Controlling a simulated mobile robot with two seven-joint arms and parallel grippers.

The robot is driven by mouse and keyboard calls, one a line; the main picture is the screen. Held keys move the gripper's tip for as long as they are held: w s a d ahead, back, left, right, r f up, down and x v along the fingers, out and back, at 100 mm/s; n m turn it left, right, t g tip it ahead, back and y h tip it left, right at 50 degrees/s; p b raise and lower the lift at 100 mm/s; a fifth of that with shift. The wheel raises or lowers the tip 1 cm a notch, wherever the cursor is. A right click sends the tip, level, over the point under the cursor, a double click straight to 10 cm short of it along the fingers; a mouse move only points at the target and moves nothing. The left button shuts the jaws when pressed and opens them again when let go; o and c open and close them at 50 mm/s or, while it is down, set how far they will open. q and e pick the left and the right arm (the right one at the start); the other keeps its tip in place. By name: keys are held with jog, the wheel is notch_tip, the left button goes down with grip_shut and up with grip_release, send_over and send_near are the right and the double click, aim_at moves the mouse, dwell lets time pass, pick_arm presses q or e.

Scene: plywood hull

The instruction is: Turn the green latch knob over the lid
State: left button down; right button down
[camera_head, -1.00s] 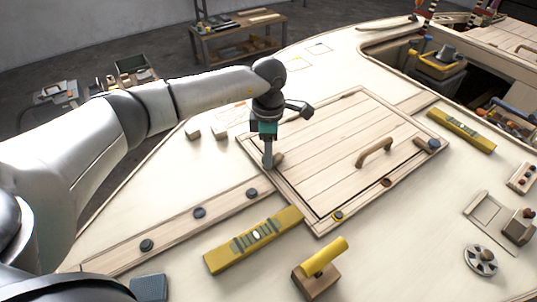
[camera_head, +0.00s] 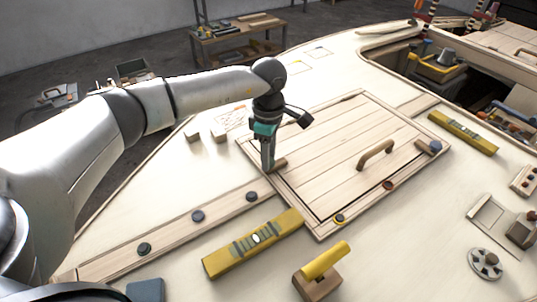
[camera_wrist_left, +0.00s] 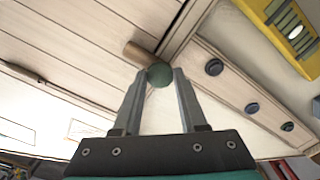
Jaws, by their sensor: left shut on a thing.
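My left gripper (camera_head: 267,167) points down at the near-left edge of the plank lid (camera_head: 330,145). In the left wrist view its fingers (camera_wrist_left: 160,82) are shut on the round green latch knob (camera_wrist_left: 159,74). A short wooden latch bar (camera_wrist_left: 138,52) runs from under the knob, with its free end over the lid planks. The bar's end also shows beside the fingers in the head view (camera_head: 280,164), where the knob itself is hidden by the gripper. My right gripper is not in view.
The lid has a wooden handle (camera_head: 375,154). A yellow level (camera_head: 255,242) and a yellow-handled block (camera_head: 320,268) lie in front. An open hatch (camera_head: 480,95) is at the right.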

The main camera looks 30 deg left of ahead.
pick_arm(q)
jog(key=c, duration=0.8)
grip_release()
jog(key=shift+c, duration=0.2)
jog(key=o, duration=0.4)
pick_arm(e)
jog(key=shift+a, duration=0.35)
pick_arm(q)
jog(key=shift+r, duration=0.15)
notch_tip(320, 180, up, 15)
jog(key=p, duration=0.2)
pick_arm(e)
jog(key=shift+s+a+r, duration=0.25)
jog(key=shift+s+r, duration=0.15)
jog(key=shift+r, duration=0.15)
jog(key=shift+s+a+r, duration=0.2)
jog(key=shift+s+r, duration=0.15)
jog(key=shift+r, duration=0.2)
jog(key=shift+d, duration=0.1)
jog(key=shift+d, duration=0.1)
